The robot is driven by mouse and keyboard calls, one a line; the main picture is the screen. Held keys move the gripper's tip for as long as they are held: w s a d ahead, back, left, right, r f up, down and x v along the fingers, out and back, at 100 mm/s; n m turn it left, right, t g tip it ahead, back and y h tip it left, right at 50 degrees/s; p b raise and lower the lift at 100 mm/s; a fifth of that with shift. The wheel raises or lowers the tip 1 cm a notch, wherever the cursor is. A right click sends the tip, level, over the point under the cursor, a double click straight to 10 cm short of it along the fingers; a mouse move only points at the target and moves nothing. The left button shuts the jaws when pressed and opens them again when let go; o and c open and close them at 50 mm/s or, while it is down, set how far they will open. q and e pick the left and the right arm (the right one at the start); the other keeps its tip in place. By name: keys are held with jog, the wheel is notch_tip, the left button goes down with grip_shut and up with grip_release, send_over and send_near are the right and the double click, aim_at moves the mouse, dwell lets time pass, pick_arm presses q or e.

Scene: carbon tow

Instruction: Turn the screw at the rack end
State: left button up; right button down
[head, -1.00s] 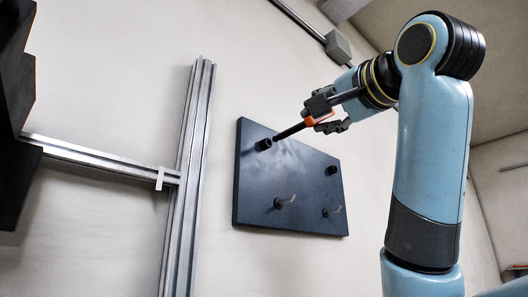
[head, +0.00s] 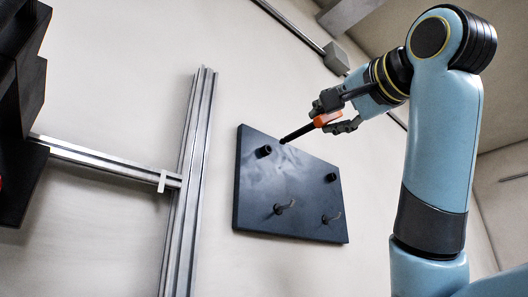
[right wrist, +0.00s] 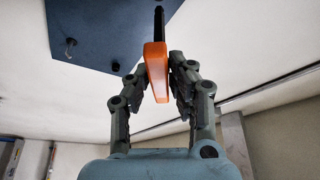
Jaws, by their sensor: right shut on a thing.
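My right gripper (head: 328,118) is shut on the orange handle of a tool with a long black shaft (head: 297,133). In the right wrist view the two fingers flank the orange handle (right wrist: 157,75), and the black shaft points up and away toward a dark panel. In the head view the tool's tip lies in front of the panel's upper edge, right of the upper left peg; whether it touches cannot be told. A metal rail frame (head: 190,180) stands left of the panel. I cannot make out a screw on it. My left gripper is not in view.
The dark panel (head: 260,195) on the wall carries two short pegs (head: 263,151) above and two hooks (head: 284,207) below. A horizontal rail (head: 105,160) with a white clip (head: 162,181) meets the upright. Dark blocks (head: 25,120) stand at far left. Pale wall lies between.

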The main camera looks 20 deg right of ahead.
notch_tip(320, 180, up, 6)
jog(key=s+a+n+t+y, duration=0.1)
jog(key=s+a+n+y, duration=0.2)
jog(key=n+y, duration=0.35)
jog(key=w+d+f+n+y+b, duration=0.1)
jog(key=d+f+n+b, duration=0.1)
jog(key=f+n, duration=0.4)
jog(key=d+n, duration=0.1)
jog(key=n, duration=0.3)
jog(key=shift+d, duration=0.35)
